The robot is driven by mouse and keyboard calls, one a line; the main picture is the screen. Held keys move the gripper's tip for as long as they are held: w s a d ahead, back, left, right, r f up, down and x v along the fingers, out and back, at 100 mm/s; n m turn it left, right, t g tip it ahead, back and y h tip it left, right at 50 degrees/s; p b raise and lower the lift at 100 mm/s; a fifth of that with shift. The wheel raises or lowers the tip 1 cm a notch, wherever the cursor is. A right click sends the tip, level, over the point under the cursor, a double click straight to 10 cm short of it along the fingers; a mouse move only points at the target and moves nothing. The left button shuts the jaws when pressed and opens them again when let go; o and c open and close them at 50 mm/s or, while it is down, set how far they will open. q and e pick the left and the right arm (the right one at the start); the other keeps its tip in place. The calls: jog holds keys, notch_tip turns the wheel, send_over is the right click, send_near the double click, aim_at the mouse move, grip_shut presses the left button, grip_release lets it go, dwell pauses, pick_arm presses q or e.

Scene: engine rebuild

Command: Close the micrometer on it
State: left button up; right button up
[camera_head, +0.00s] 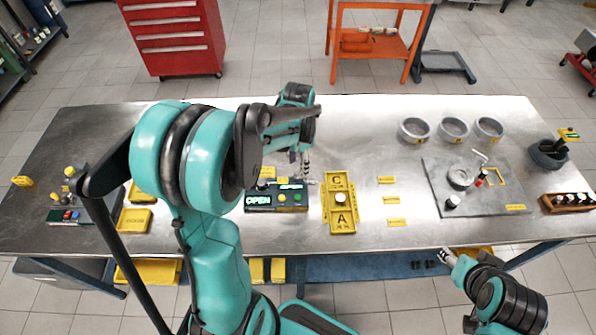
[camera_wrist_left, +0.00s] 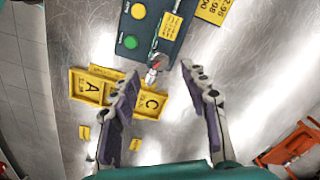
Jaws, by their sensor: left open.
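A dark box (camera_head: 262,209) on the table shows the word OPEN in green. I take it for the micrometer unit. It has a yellow button (camera_wrist_left: 138,10) and a green button (camera_wrist_left: 130,42) in the left wrist view. A small red and white part (camera_wrist_left: 153,75) is at the box's end by the yellow tray; I cannot tell what it is. My left gripper (camera_wrist_left: 161,70) is open and empty, above the box's end, with that part showing between its fingers. It also shows in the head view (camera_head: 304,172). My right gripper (camera_head: 446,257) is by the front edge, its fingers unclear.
A yellow tray (camera_head: 341,226) marked C and A lies right of the box. Small yellow labels (camera_head: 391,200) lie farther right. A grey mat (camera_head: 435,178) with small parts and several metal rings (camera_head: 454,128) are at the right. The table's middle back is clear.

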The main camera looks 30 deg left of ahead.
aim_at(298, 175)
pick_arm(q)
notch_tip(298, 175, down, 5)
jog(key=shift+f+b, duration=0.15)
jog(key=shift+b, duration=0.35)
grip_shut()
